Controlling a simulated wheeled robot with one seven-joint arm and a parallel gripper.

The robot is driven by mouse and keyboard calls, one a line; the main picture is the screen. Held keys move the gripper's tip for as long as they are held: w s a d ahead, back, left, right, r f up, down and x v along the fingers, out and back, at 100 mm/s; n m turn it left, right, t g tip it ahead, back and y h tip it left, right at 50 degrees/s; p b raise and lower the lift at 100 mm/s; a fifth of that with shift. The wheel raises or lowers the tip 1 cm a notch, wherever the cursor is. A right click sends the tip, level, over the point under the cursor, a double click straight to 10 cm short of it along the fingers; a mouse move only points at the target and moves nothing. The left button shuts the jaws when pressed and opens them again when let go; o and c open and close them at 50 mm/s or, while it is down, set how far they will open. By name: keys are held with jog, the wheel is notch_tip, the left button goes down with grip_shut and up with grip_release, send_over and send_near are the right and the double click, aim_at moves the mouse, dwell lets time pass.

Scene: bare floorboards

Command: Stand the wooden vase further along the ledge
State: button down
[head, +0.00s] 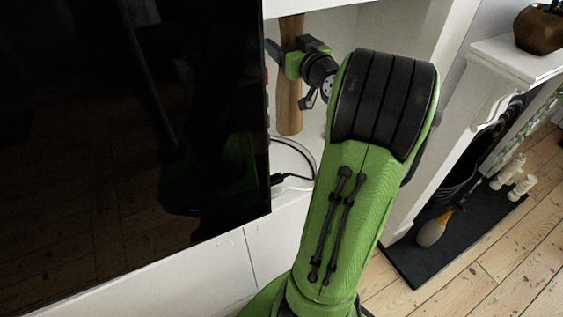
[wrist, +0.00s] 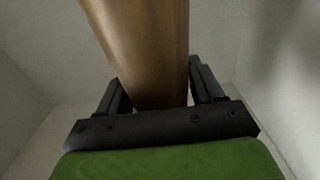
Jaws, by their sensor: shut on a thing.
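The wooden vase (head: 288,112) is a tall, slim brown piece in the white alcove, just right of the dark screen in the head view. My gripper (head: 286,62) is shut on it around its upper part. In the wrist view the vase (wrist: 150,50) stands between the two dark fingers of my gripper (wrist: 160,92) and looks tilted in that picture. The vase's base seems close to the white ledge (head: 290,156), but I cannot tell whether it touches.
A large black screen (head: 130,120) stands close on the left. Black and white cables (head: 295,180) lie on the ledge below the vase. The alcove's white side wall (head: 405,40) is on the right. Further right is a white fireplace (head: 510,60) with a brown pot (head: 540,30).

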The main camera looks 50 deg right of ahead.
notch_tip(320, 180, down, 10)
jog(key=b, duration=0.2)
jog(key=shift+d+r+b, duration=0.1)
jog(key=shift+b, duration=0.3)
jog(key=shift+s, duration=0.1)
jog(key=shift+c, duration=0.8)
grip_release()
jog(key=b, duration=0.5)
send_near(287, 82)
jog(key=d+f, duration=0.1)
jog(key=w+d+f, duration=0.1)
jog(key=d+f, duration=0.1)
